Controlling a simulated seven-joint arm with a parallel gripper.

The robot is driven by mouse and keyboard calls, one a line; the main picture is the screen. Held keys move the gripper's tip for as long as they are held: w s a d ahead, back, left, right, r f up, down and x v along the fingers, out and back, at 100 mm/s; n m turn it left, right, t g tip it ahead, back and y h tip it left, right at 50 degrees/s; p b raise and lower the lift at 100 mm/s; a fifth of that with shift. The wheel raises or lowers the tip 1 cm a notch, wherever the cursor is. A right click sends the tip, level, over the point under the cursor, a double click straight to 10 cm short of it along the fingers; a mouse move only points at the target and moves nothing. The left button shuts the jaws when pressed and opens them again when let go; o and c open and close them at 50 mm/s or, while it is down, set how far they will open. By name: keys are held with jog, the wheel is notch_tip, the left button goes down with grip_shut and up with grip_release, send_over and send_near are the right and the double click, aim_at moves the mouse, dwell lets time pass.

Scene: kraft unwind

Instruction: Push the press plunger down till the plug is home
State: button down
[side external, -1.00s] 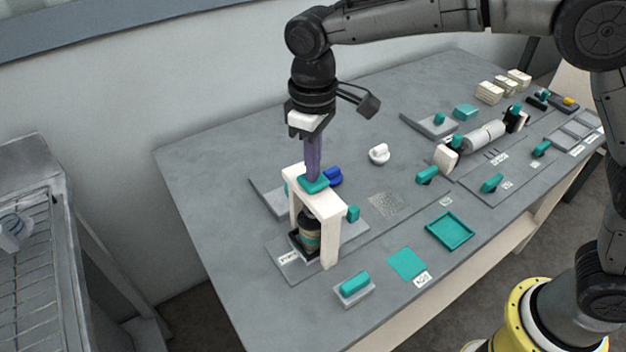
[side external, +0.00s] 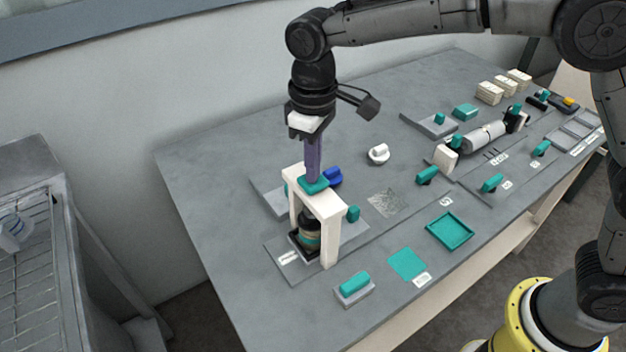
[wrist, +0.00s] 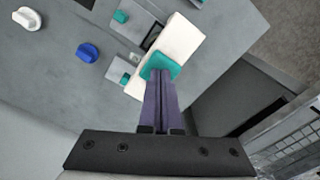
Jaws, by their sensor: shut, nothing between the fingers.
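The press is a white frame (side external: 329,235) standing near the left front of the table. Its teal plunger cap (side external: 314,186) sits at the top of the frame, and it also shows in the wrist view (wrist: 160,66). My gripper (side external: 313,178) is shut and empty, pointing straight down, with its purple fingertips at the cap and seemingly touching it. A dark jar (side external: 309,232) with a tan and teal band stands inside the frame in a black holder. The plug itself is hidden by the frame, so I cannot tell how deep it sits.
A blue knob (side external: 333,177) stands just behind the press and a white knob (side external: 378,153) farther right. A grey roll (side external: 484,137) lies toward the back right. The back left tabletop is clear.

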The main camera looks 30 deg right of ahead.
jog(key=shift+f, duration=0.35)
jog(key=shift+r, duration=3.55)
jog(key=shift+d, duration=0.1)
jog(key=s+d+r+m+t, duration=0.2)
jog(key=s+d+r, duration=0.3)
jog(key=d, duration=0.3)
jog(key=s+d+r+m+t, duration=0.1)
jog(key=s+d+r+m, duration=0.1)
jog(key=s+d+r, duration=0.55)
jog(key=s+d+f+m+t, duration=0.2)
jog(key=s+d+f, duration=0.5)
jog(key=s+f, duration=0.5)
jog(key=shift+d+f+t, duration=0.15)
jog(key=shift+f+t, duration=0.15)
jog(key=shift+f, duration=0.4)
